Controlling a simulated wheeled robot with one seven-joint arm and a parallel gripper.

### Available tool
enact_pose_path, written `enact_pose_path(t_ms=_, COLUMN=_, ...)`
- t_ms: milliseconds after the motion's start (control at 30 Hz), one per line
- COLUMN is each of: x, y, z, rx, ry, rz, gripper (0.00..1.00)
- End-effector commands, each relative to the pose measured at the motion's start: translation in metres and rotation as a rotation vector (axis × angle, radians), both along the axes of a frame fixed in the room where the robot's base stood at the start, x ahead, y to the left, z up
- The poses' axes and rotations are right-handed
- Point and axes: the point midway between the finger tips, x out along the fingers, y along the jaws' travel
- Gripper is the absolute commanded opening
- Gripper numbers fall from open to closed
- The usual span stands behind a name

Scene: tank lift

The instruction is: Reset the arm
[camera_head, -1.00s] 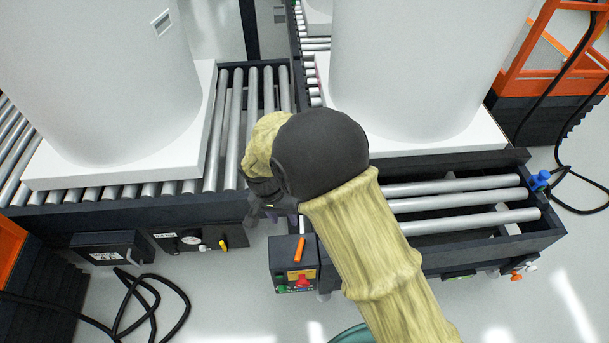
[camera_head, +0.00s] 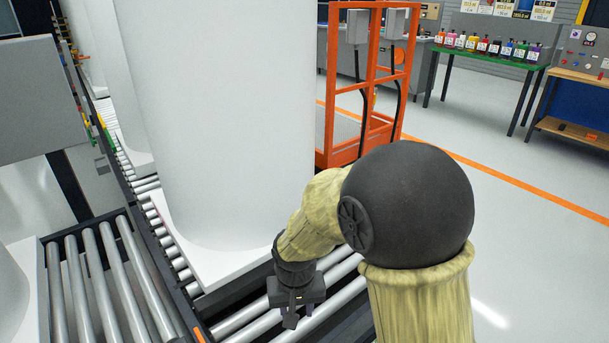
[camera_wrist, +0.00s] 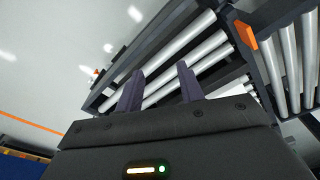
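My arm is bent at its black round joint in the head view, with its cream-coloured sleeve reaching left and down to my gripper (camera_head: 292,312). The gripper hangs above the conveyor rollers in front of a white tank. In the wrist view my gripper (camera_wrist: 160,88) shows two dark fingers set apart with nothing between them. Silver rollers (camera_wrist: 190,45) lie beyond the fingers.
A large white tank (camera_head: 225,120) stands on a white base on the roller conveyor (camera_head: 100,280). An orange frame (camera_head: 345,130) stands behind it. A green table (camera_head: 490,58) with several coloured bottles is at the back right. The floor (camera_head: 520,230) at right is clear.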

Motion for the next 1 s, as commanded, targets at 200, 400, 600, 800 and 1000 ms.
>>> enact_pose_path(t_ms=200, x=-0.017, y=-0.089, z=0.023, rx=0.027, ry=-0.060, rz=-0.077, gripper=0.38)
enact_pose_path(t_ms=400, x=-0.037, y=-0.134, z=0.032, rx=0.030, ry=-0.103, rz=-0.117, gripper=0.38)
enact_pose_path(t_ms=600, x=-0.058, y=-0.166, z=0.037, rx=0.024, ry=-0.136, rz=-0.149, gripper=0.38)
enact_pose_path(t_ms=800, x=-0.063, y=-0.172, z=0.061, rx=0.022, ry=-0.144, rz=-0.152, gripper=0.38)
enact_pose_path(t_ms=1000, x=-0.063, y=-0.171, z=0.089, rx=0.021, ry=-0.143, rz=-0.152, gripper=0.38)
